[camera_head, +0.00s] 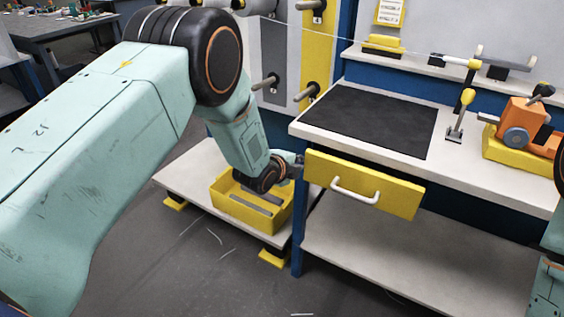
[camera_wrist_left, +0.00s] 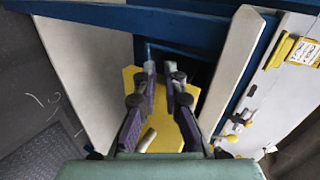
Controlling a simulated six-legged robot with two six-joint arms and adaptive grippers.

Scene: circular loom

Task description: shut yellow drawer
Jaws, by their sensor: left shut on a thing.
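The yellow drawer (camera_head: 385,190) with its white handle (camera_head: 355,193) is under the worktop. Its front panel stands out from the bench, and in the wrist view a dark gap shows beside the yellow panel (camera_wrist_left: 133,88). My left gripper (camera_head: 296,163) is at the left end of the drawer front, away from the handle. In the wrist view its fingers (camera_wrist_left: 163,72) are over the yellow panel, shut on the drawer with some space between them. The exact contact is hidden in the head view. My right gripper is out of view.
The worktop (camera_head: 460,150) carries a black mat (camera_head: 370,115), a small stand (camera_head: 459,115) and an orange device (camera_head: 520,120). A yellow bin (camera_head: 245,215) with grey bars stands on a low platform (camera_head: 180,177) under my left forearm. A lower shelf (camera_head: 400,255) lies below the drawer.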

